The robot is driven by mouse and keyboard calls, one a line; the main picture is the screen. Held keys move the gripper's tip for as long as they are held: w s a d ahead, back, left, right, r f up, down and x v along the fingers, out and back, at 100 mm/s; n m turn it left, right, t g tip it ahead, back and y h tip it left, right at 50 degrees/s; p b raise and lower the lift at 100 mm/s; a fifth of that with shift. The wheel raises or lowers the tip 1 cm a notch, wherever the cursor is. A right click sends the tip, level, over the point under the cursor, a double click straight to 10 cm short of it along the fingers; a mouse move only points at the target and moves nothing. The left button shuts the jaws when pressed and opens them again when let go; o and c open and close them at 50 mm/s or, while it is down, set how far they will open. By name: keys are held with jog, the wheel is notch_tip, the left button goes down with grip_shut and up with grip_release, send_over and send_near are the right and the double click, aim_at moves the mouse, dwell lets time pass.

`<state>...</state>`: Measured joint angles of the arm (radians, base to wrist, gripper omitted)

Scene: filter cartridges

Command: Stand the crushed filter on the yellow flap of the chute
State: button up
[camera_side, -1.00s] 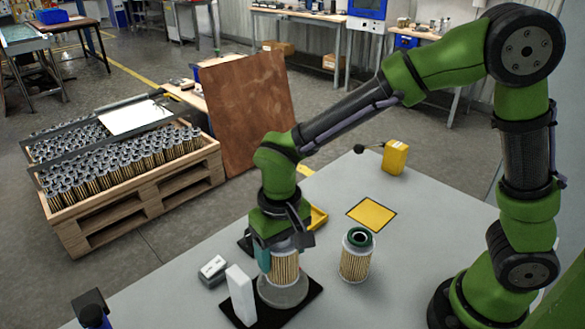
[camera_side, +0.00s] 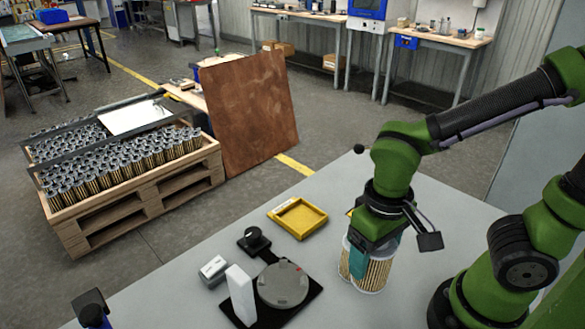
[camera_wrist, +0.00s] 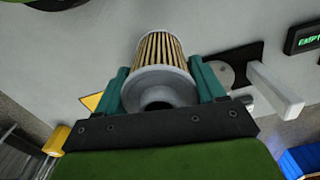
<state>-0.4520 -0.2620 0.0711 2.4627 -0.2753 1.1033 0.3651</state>
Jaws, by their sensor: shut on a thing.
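My gripper (camera_side: 376,254) is shut on a pleated filter (camera_side: 378,272) with tan pleats. The wrist view shows this held filter (camera_wrist: 160,52) between the teal fingers, its grey end cap towards the camera. Whether it is crushed cannot be told. In the side view a second filter (camera_side: 344,262) shows as a narrow strip, mostly hidden behind the held one. The yellow flap is a flat square on the table. It is almost wholly hidden by my gripper in the side view; a yellow corner (camera_wrist: 93,102) shows in the wrist view.
A round grey plate (camera_side: 283,284) on a black base is empty, with a white block (camera_side: 241,295) beside it. A yellow tray (camera_side: 298,217) lies behind. A wooden crate (camera_side: 140,190) of many filters stands on the floor at left.

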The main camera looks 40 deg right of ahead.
notch_tip(320, 180, up, 9)
jog(key=shift+r, duration=0.1)
jog(key=shift+w+d+r+m, duration=0.25)
jog(key=shift+w+m, duration=0.05)
jog(key=shift+w, duration=0.15)
jog(key=w+d+m, duration=0.6)
jog(key=d, duration=0.6)
jog(key=w+d+m, duration=0.7)
jog(key=d, duration=0.5)
notch_tip(320, 180, down, 13)
jog(key=shift+s+a, duration=0.15)
jog(key=shift+a, duration=0.15)
jog(key=shift+f, duration=2.25)
jog(key=shift+f, duration=0.55)
